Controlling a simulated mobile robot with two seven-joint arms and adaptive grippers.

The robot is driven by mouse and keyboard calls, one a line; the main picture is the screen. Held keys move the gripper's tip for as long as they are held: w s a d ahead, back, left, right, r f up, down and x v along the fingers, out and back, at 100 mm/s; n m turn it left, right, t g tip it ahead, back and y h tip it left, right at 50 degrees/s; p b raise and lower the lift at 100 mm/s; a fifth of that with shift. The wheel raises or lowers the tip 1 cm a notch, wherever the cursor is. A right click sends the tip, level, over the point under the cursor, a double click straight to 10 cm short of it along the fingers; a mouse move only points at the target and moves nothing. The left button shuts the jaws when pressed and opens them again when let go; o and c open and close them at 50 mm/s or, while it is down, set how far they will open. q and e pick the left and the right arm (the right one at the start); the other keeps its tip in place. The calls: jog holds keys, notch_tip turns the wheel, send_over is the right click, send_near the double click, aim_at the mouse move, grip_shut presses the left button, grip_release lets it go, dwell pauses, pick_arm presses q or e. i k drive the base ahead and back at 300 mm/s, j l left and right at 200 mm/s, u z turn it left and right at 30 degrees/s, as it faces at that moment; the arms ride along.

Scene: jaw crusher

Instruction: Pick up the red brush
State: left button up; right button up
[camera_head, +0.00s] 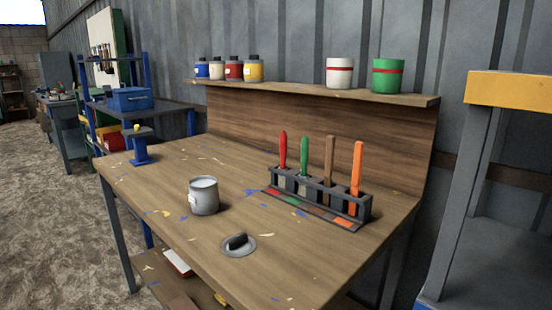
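The red brush (283,149) stands upright, handle up, in the leftmost slot of a dark brush rack (326,196) on the wooden workbench. Its lower end is partly hidden by the rack. To its right in the same rack stand a green brush (304,156), a brown brush (329,157) and an orange brush (356,166). Neither of my grippers shows in the head view.
A shelf (310,91) holding paint bottles and cans runs behind. A yellow-topped frame (508,90) stands at right.

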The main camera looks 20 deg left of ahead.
aim_at(283, 138)
jog(key=i+j, duration=0.1)
jog(key=j, duration=1.05)
jog(key=i+j+z, duration=0.15)
jog(key=j, duration=1)
jog(key=k, duration=0.05)
